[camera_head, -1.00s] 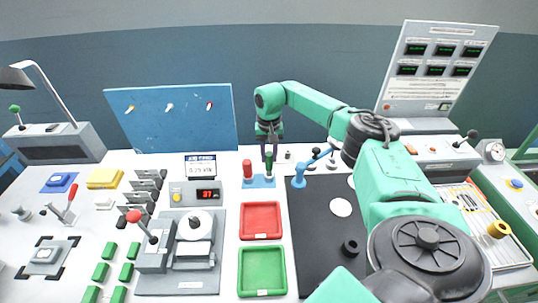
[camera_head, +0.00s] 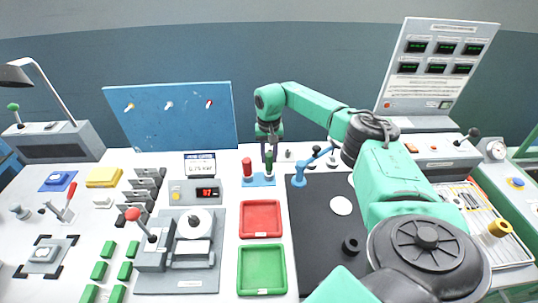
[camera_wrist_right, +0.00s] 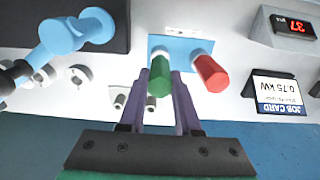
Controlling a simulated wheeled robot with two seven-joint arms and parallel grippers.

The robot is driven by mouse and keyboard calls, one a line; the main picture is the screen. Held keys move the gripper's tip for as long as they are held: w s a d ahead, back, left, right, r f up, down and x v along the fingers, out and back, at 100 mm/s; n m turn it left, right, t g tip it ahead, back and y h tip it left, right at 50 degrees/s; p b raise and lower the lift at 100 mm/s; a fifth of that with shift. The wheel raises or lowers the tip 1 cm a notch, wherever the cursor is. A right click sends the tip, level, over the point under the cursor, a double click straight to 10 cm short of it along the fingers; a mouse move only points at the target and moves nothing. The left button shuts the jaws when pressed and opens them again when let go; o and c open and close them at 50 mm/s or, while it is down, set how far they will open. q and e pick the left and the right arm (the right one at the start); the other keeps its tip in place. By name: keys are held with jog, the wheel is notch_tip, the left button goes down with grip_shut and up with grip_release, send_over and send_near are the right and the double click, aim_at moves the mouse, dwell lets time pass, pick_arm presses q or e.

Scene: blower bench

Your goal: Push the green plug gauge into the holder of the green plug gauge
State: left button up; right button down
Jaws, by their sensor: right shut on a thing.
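The green plug gauge (camera_wrist_right: 159,76) stands between the fingers of my right gripper (camera_wrist_right: 161,88), which is shut on it in the wrist view. In the head view, my right gripper (camera_head: 268,146) is above the green plug gauge (camera_head: 269,162) at the right side of the blue holder (camera_head: 258,182). The holder's blue plate also shows in the wrist view (camera_wrist_right: 182,42). The green gauge's lower end is over or in the holder; its depth cannot be told. My left gripper is not in view.
A red plug gauge (camera_head: 247,168) stands close on the left of the green one, also in the wrist view (camera_wrist_right: 211,74). A red tray (camera_head: 261,235) and a green tray (camera_head: 240,270) lie in front.

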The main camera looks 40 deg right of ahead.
jog(key=shift+f+b, duration=0.8)
jog(key=shift+f, duration=0.4)
dwell(0.5)
jog(key=c, duration=0.5)
grip_release()
jog(key=shift+r, duration=0.1)
notch_tip(320, 180, up, 14)
jog(key=shift+r+b, duration=0.25)
jog(key=shift+b, duration=0.65)
